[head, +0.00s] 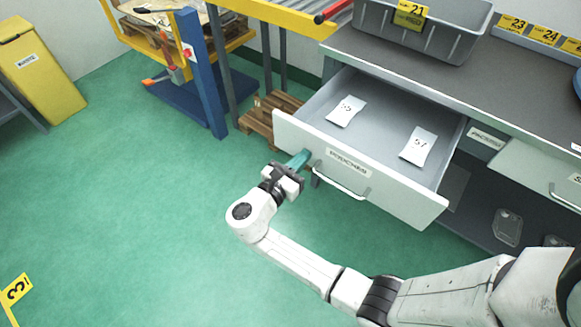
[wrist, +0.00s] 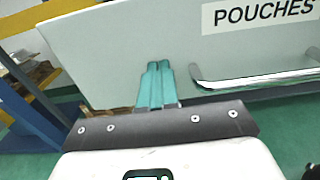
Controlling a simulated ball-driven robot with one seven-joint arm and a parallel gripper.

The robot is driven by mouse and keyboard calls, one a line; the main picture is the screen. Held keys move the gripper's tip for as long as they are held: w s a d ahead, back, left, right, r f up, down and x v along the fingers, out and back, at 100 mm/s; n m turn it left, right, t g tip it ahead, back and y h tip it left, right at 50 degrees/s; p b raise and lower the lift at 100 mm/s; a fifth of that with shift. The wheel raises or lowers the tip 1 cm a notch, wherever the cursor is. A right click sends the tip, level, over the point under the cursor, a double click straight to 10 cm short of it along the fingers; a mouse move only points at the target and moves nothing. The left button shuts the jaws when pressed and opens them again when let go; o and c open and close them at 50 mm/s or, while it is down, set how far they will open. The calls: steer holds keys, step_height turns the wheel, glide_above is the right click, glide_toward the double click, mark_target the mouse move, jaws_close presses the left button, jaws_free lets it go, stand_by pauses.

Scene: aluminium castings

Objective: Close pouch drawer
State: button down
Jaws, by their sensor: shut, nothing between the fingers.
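The pouch drawer (head: 282,131) is pulled well out of the grey workbench in the head view. Its white front carries a POUCHES label (wrist: 262,14) and a metal bar handle (head: 341,188). Two pouches lie inside, a left one (head: 346,110) and a right one (head: 418,147). My gripper (head: 303,157) has teal fingers, shut and empty, at the left part of the drawer front. In the wrist view the fingertips (wrist: 158,66) overlap the front left of the handle (wrist: 255,80). I cannot tell whether they touch it.
A grey bin labelled 21 (head: 420,30) stands on the bench top. A second drawer (head: 540,172) is to the right. A blue post (head: 202,75) and a wooden pallet (head: 262,118) stand behind left.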

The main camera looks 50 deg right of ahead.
steer(key=b, duration=0.6)
glide_toward(359, 96)
steer(key=d+r, duration=0.2)
steer(key=s+d+r, duration=0.1)
steer(key=d+r, duration=0.1)
steer(key=shift+s+d, duration=0.2)
steer(key=shift+s, duration=0.05)
steer(key=shift+d, duration=0.25)
steer(key=shift+d+r, duration=0.15)
steer(key=shift+r, duration=0.15)
